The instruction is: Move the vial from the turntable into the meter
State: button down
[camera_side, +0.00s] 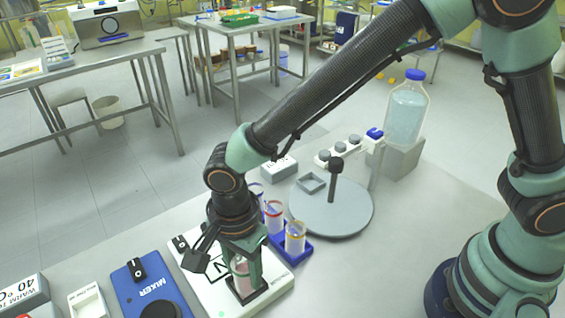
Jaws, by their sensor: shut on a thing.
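My gripper (243,272) points down and is shut on a vial (241,277) with pinkish contents. The vial is upright at the dark square holder of the white meter (215,294). The fingers partly hide the vial, and I cannot tell whether its base rests on the holder's bottom. The turntable (345,218) is a round grey disc to the right, with a dark knobbed post and an empty-looking square holder on it.
A blue rack (305,247) with several capped vials stands close behind my gripper. The blue mixer (146,290) is left of the meter. A large blue-capped bottle (405,108) stands on a grey block behind the turntable. The bench in front of the turntable is clear.

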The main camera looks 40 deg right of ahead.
grip_release()
dwell(0.3)
jog(key=shift+r, duration=0.15)
jog(key=shift+r, duration=3.4)
